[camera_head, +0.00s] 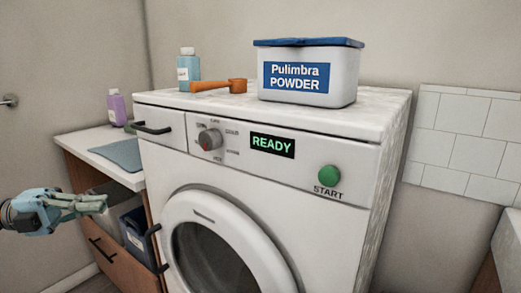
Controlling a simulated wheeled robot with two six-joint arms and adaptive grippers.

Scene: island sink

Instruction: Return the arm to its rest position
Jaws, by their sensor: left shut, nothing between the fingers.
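My left gripper (88,204) comes in from the left edge. It is shut and empty, in front of the low cabinet and left of the washing machine (330,227). It looks apart from the machine. My right gripper is out of view. The machine's display (272,145) reads READY, and its round door (265,262) looks closed. The green START button (329,176) is at the right of the panel, and the dial (210,139) is at the left.
On the machine stand a Pulimbra powder box (335,91), a blue bottle (187,73) and an orange scoop (215,87). A purple bottle (116,108) and a grey-blue cloth (122,154) are on the side counter (95,149). A dark blue bin (131,232) sits below.

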